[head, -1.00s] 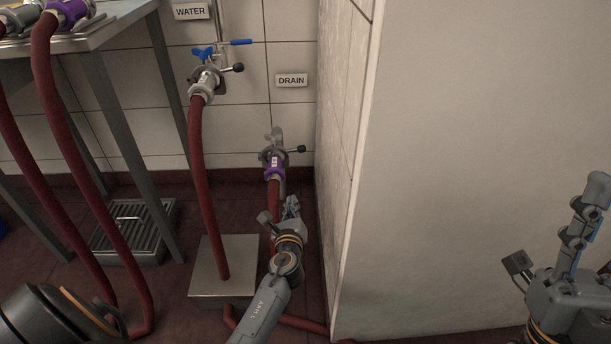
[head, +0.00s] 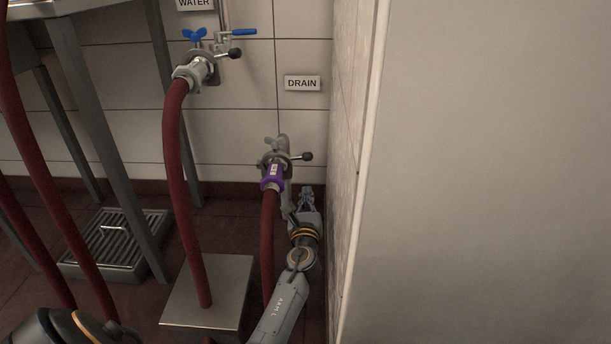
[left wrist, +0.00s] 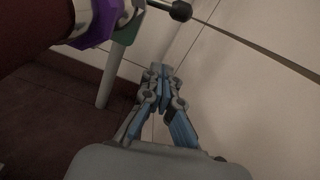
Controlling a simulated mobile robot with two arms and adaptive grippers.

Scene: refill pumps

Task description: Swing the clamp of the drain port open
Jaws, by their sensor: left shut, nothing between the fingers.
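The drain port's clamp (head: 275,160) is a grey ring low on the wall below the DRAIN sign, with a lever ending in a black knob (head: 307,157) pointing right. A purple-collared hose end (head: 272,176) sits at the clamp. My left gripper (head: 306,191) is below and slightly right of the clamp, apart from it, near the side wall. In the left wrist view the left gripper (left wrist: 160,70) is shut and empty. The purple collar (left wrist: 97,22) and black knob (left wrist: 181,11) show at the top there. My right gripper is out of view.
The water port (head: 197,70) with its own clamp and red hose (head: 175,150) is up to the left. A metal box (head: 207,290) stands on the floor left of my arm. A side wall (head: 349,150) is close on the right. A floor drain grate (head: 115,240) is at left.

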